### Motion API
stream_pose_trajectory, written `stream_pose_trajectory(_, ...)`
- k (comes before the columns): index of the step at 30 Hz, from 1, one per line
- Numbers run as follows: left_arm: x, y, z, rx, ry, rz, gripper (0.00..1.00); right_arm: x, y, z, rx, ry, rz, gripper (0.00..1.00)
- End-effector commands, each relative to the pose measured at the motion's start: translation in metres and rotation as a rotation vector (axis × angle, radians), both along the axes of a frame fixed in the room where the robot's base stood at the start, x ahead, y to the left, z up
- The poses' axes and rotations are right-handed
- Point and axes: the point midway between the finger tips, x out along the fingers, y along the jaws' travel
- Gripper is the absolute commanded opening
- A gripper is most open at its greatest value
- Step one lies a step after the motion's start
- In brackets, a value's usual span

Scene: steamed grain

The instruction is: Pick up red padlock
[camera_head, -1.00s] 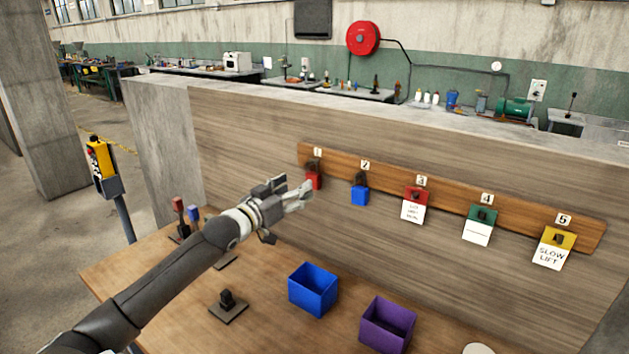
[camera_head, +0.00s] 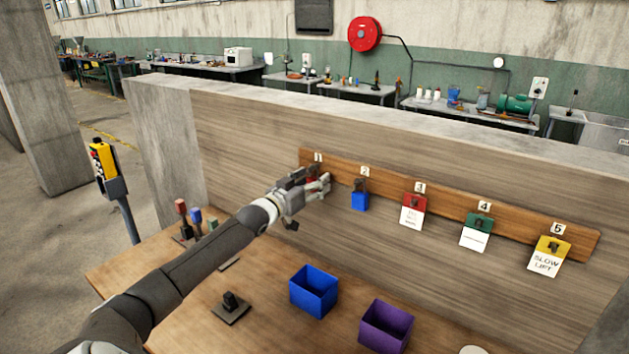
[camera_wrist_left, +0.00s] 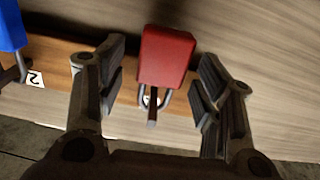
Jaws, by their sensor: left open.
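The red padlock (camera_wrist_left: 166,56) hangs by its shackle from a peg on the wooden rail. In the left wrist view it sits between the two fingers of my left gripper (camera_wrist_left: 160,90), with a gap on each side. In the head view the left gripper (camera_head: 322,186) is at hook 1 and covers most of the red padlock (camera_head: 312,172). The left gripper is open and does not hold the padlock. My right gripper is not in view.
A blue padlock (camera_head: 360,199) hangs beside it at hook 2. Red, green and yellow tags hang farther right on the rail (camera_head: 450,208). A blue bin (camera_head: 314,292) and a purple bin (camera_head: 386,326) stand on the table below.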

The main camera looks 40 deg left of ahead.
Motion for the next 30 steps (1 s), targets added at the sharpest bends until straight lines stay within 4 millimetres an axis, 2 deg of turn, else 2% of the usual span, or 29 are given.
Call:
stream_pose_trajectory(4,0.007,0.0011,0.0012,0.0,-0.002,0.0,0.61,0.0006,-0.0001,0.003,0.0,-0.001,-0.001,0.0)
stream_pose_trajectory(12,0.008,0.0007,-0.0002,0.0,-0.001,0.0,0.61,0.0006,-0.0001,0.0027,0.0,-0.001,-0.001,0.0)
stream_pose_trajectory(24,0.0078,0.0007,-0.0001,0.0,-0.001,0.0,0.11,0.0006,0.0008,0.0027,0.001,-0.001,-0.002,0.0)
stream_pose_trajectory(30,0.0078,0.0007,0.0006,0.001,-0.002,0.0,0.09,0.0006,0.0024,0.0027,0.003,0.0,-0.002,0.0)
